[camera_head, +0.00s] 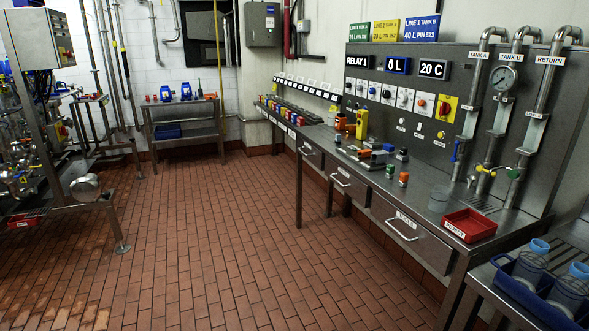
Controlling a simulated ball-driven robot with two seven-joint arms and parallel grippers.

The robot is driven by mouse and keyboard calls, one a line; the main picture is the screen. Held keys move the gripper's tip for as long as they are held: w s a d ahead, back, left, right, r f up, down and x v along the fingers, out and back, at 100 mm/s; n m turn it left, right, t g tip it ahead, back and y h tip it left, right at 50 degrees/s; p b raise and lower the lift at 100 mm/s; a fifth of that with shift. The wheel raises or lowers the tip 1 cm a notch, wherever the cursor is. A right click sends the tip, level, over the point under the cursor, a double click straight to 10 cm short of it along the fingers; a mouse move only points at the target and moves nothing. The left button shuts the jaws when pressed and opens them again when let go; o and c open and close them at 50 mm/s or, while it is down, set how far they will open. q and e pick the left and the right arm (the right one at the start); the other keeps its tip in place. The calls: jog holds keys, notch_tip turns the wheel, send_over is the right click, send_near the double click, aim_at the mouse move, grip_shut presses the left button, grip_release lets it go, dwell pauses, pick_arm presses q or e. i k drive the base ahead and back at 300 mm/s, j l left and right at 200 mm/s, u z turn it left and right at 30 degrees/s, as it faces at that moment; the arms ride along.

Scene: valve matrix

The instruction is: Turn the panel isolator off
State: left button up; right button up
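A grey control panel (395,155) stands on the back of the steel bench at the right. On it, a yellow plate with a red rotary knob (445,108) sits at the right end of a row of switches; it looks like the panel isolator. Its label and the knob's exact position are too small to read. Several white switch plates (388,94) run to its left. Displays above them read RELAY 1, 0 L and 20 C. Neither of my grippers is in view.
The steel bench (340,172) has drawers, small fittings and a red reject tray (469,225). Pipes (504,100) labelled TANK A, TANK B and RETURN rise at the panel's right. A blue crate (520,285) is front right. The tiled floor (220,230) is clear in the middle.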

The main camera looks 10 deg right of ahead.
aim_at(444, 109)
jog(key=i+j+z, duration=0.1)
jog(key=i+z, duration=0.15)
jog(key=i, duration=1.05)
jog(key=i+j+z, duration=0.1)
jog(key=i+z, duration=0.35)
jog(key=i+j+z, duration=0.25)
jog(key=i+z, duration=0.2)
